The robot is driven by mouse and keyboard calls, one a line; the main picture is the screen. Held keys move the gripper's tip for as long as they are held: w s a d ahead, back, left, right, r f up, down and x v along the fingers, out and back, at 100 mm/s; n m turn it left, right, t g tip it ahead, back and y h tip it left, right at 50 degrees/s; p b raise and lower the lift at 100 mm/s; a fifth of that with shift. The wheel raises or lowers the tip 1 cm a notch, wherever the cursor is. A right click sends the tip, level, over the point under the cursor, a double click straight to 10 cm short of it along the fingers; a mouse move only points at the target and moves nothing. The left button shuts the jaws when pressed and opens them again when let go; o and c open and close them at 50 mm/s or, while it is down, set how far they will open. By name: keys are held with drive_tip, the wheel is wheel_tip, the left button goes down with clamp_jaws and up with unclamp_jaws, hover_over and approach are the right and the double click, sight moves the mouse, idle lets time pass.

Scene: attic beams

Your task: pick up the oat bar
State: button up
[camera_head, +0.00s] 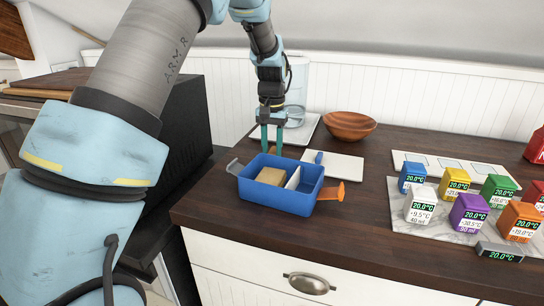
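My gripper (272,148) points straight down just behind the blue lunch box, its two teal fingers apart. A small tan piece (274,151), possibly the oat bar, shows low between and beside the fingertips. The box's back rim hides its lower part, and I cannot tell whether the fingers touch it. The blue lunch box (262,197) is open, with a white divider (293,178). A tan block (271,176) lies in its left compartment; the right compartment looks empty.
A white board (340,168) lies behind the box, with a wooden bowl (349,125) farther back. An orange piece (331,192) sticks out at the box's right side. Several coloured cubes with displays stand on a marble slab (405,232) to the right.

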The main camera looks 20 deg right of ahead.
clamp_jaws()
drive_tip(key=shift+r, duration=0.1)
